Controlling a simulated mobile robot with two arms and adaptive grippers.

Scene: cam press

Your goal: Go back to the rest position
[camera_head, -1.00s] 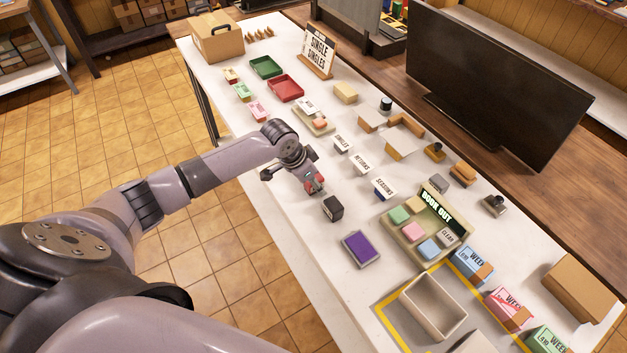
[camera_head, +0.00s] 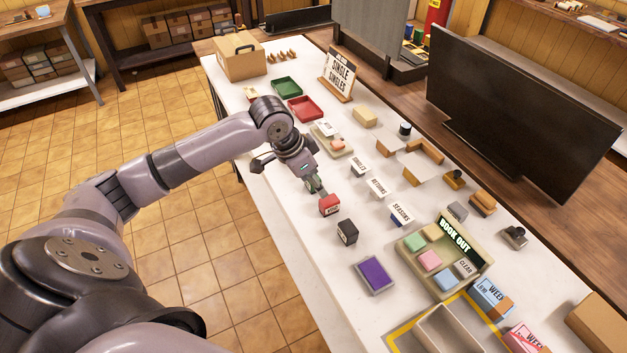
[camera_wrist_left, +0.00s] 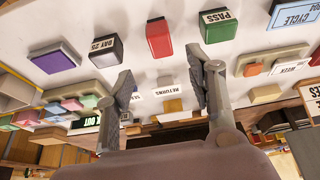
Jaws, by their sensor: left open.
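My left gripper (camera_head: 314,187) is over the white table (camera_head: 300,230), just behind a small red block (camera_head: 329,205). Its two fingers are apart and empty in the left wrist view (camera_wrist_left: 159,64). There the red block (camera_wrist_left: 158,38) stands on the table beyond the fingertips, apart from them. A black block labelled DAY 20 (camera_wrist_left: 106,48) and a green block labelled PASS (camera_wrist_left: 218,26) stand on either side of it. The black block (camera_head: 347,231) also shows in the head view; the green one is hidden there. My right gripper is not in view.
A purple pad (camera_head: 375,275) lies near the front edge. The BOOK OUT tray (camera_head: 408,257), several small label holders and a dark monitor (camera_head: 520,100) are to the right. A cardboard box (camera_head: 238,57) stands at the far end. Open floor (camera_head: 150,240) lies left of the table.

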